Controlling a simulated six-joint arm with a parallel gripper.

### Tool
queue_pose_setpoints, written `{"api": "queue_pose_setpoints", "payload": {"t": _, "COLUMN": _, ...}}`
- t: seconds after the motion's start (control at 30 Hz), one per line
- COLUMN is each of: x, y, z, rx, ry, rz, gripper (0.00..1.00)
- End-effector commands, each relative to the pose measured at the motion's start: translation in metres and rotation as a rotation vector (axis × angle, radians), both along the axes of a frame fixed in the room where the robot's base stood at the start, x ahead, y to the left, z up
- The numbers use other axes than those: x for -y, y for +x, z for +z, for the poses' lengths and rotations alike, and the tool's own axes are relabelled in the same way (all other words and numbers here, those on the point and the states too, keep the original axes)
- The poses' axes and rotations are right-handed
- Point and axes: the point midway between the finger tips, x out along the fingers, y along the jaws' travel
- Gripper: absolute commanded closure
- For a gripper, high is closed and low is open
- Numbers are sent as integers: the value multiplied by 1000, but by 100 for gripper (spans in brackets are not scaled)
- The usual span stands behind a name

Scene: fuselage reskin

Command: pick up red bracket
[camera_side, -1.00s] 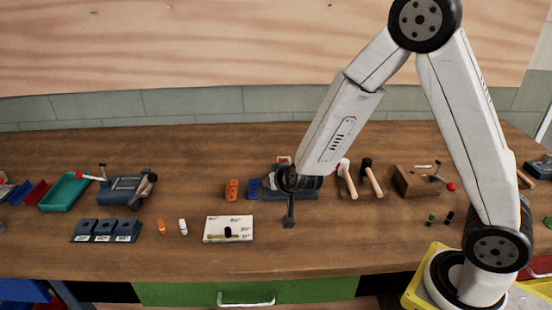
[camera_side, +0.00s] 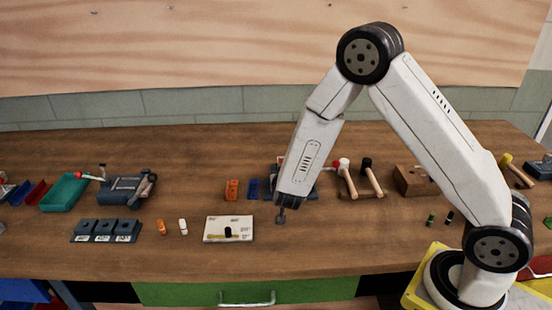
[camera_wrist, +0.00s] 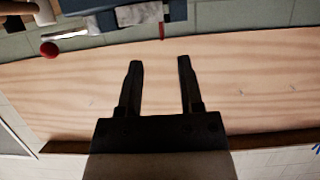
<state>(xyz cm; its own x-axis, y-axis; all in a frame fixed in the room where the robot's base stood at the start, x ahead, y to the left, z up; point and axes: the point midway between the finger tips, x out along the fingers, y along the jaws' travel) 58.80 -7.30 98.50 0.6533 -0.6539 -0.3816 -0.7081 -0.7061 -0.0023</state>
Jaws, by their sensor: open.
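An orange-red block with dark holes (camera_side: 232,189), the piece that best fits the red bracket, stands on the bench left of centre in the side view. A similar blue piece (camera_side: 253,188) is just to its right. My gripper (camera_side: 281,217) is to the right of both, apart from them, with its tip low over the bench. In the wrist view my gripper (camera_wrist: 160,62) has its two fingers spread with nothing between them. I cannot make out the orange-red block in the wrist view.
A dark fixture (camera_side: 271,168) is partly hidden behind my forearm. A white board (camera_side: 218,236) lies front left of my gripper. Hammers (camera_side: 347,184) and a wooden block (camera_side: 415,181) are to the right. Bare bench lies around the gripper tip.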

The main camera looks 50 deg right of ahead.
Motion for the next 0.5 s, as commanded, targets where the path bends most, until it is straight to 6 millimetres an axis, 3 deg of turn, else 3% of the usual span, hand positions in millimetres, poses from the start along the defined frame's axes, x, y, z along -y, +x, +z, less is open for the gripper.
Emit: {"api": "queue_pose_setpoints", "payload": {"t": 0.5, "x": 14, "y": 15, "z": -9, "rx": -2, "ry": 1, "rz": -1, "gripper": 53}}
